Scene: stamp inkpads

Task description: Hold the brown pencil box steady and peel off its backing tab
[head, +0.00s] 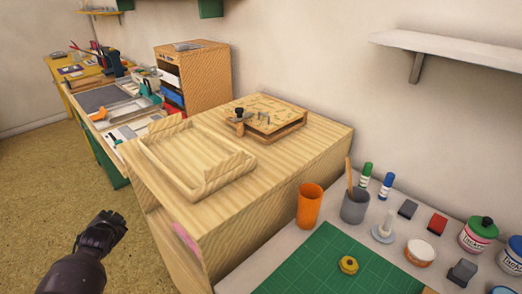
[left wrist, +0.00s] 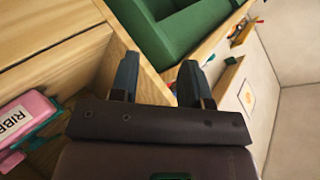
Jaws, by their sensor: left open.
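I cannot make out a brown pencil box or a backing tab in either view. My left gripper (head: 106,229) is at the lower left of the head view, over the floor and left of the wooden cabinet. In the left wrist view its two dark fingers (left wrist: 157,82) are apart with nothing between them. A pink box (left wrist: 32,112) with lettering starting "RIBB" shows at the left of that view, apart from the fingers. My right gripper is in neither view.
A wooden tray (head: 172,176) and a wooden jig (head: 266,127) sit on the cabinet top (head: 300,150). The near table holds a green mat (head: 310,270), orange cup (head: 310,204), grey cup (head: 355,206) and several jars. A wall shelf (head: 450,50) juts out above.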

